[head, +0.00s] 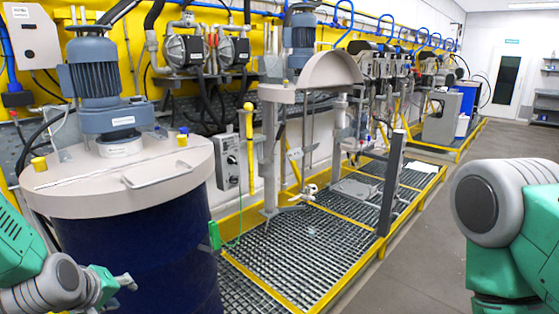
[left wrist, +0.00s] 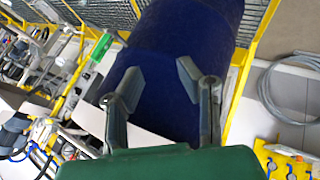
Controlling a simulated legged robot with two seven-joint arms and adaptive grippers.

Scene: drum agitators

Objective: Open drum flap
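A dark blue drum (head: 130,255) stands at the left of the head view under a round beige lid (head: 85,180). The lid's front flap (head: 165,185) lies flat and carries a bar handle (head: 157,170). My left gripper (head: 128,282) is low in front of the drum, below the lid and apart from the handle. In the left wrist view the left gripper (left wrist: 158,75) has its two fingers spread, with nothing between them and the blue drum wall (left wrist: 190,35) beyond. My right arm shows at the right, but its gripper is out of view.
A grey-blue motor (head: 92,75) stands on the lid, with yellow knobs (head: 39,163) near it. A second agitator with an upright half-disc (head: 330,68) stands farther right. Yellow-edged grating (head: 305,250) lies beside the drum. The grey floor (head: 415,245) is clear.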

